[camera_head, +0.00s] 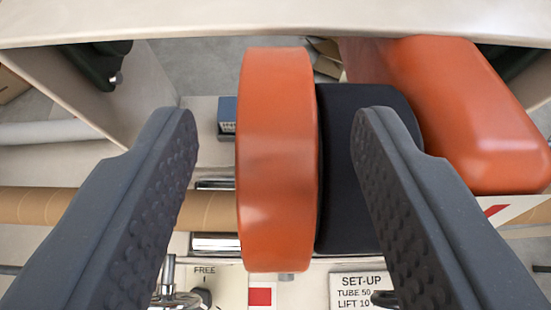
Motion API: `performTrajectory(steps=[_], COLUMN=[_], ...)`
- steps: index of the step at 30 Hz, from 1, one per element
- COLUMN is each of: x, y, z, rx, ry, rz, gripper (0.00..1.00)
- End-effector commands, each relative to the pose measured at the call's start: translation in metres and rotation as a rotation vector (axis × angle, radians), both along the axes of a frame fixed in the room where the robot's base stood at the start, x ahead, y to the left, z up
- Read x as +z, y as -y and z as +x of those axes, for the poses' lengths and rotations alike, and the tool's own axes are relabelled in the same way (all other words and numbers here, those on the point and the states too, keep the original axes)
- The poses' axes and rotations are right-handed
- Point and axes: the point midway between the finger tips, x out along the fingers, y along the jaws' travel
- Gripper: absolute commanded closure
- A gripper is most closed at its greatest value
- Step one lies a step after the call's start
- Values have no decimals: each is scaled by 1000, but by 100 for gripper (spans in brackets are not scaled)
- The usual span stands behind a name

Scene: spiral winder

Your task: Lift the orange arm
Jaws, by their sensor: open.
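The orange arm shows as an upright rounded orange slab (277,160) in the middle of the camera view. A black part (345,235) sits directly against its right side, and a larger orange block (455,110) lies further right, partly behind the black part. I cannot tell how these orange parts join. My gripper (275,135) is open, with one dark grey finger on each side. The orange slab stands between the fingers in the picture, with a gap to the left finger. The right finger overlaps the black part. No contact with the slab shows.
A brown cardboard tube (215,207) runs crosswise behind the slab. A beige machine panel (225,285) with a "FREE" mark and metal fittings lies below, beside a "SET-UP" label (360,290). A pale beam (200,20) crosses the top. A blue box (227,115) is behind.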

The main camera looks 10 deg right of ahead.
Motion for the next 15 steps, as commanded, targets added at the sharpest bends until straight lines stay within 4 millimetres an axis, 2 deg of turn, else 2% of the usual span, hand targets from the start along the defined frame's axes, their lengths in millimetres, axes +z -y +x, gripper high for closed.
performTrajectory(steps=[15], x=[26], y=[-7], z=[-44], rx=[0], ry=[2], rz=[0], gripper=[54])
